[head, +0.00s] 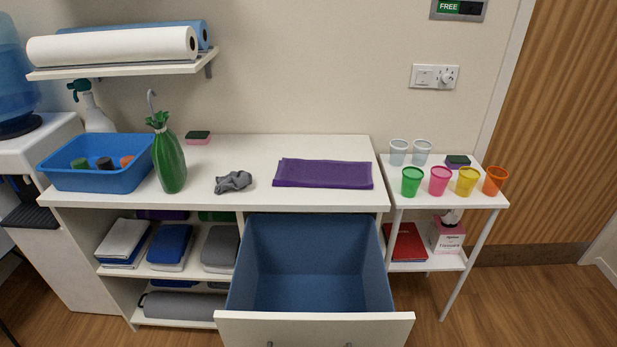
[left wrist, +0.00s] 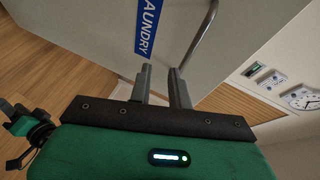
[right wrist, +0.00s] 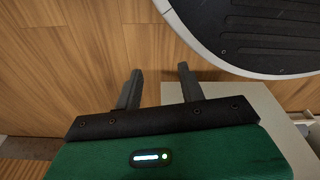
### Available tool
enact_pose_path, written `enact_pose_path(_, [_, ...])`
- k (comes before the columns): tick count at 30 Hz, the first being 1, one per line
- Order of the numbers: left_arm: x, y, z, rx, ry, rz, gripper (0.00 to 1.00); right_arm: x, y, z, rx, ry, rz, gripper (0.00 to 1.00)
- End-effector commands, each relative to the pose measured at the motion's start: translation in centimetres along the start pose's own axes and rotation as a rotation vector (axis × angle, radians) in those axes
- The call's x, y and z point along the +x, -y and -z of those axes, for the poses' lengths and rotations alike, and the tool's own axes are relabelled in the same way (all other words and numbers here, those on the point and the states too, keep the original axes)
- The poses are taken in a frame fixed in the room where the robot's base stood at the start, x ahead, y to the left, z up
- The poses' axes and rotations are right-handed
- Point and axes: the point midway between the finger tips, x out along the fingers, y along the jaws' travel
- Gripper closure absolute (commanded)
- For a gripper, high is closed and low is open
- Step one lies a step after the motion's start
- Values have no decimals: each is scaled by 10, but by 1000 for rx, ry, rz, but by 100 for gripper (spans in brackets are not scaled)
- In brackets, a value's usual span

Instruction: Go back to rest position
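Neither of my grippers shows in the head view. In the left wrist view my left gripper (left wrist: 160,84) has its two fingers apart with nothing between them. Beyond it are a grey panel with a blue LAUNDRY sign (left wrist: 150,25) and a metal bar handle (left wrist: 203,30); I cannot tell how far away they are. In the right wrist view my right gripper (right wrist: 158,80) has its fingers apart and empty, with the wood floor behind. A round black ribbed surface with a pale rim (right wrist: 265,35) lies at upper right of it.
An open blue-lined drawer (head: 310,255) juts out from the white counter (head: 250,150). On the counter are a blue bin (head: 95,178), a green bag (head: 169,160), a grey cloth (head: 233,181) and a purple cloth (head: 323,174). Colored cups stand on a side table (head: 400,200).

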Motion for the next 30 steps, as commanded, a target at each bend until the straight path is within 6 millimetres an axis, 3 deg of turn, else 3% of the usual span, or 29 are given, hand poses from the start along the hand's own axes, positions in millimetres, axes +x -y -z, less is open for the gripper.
enact_pose_path(7, [8,-108,-34,-258,82,-227,81,3,-1,-25,-5,17,-1,60])
enact_pose_path(14, [-6,-204,-73,-516,228,-416,81,7,-2,-51,-9,30,-2,60])
enact_pose_path(21, [-44,-291,-114,-788,447,-575,81,7,-2,-79,-14,43,-3,60])
enact_pose_path(30, [-119,-373,-157,-1116,798,-701,81,2,-4,-116,-20,60,-4,60])
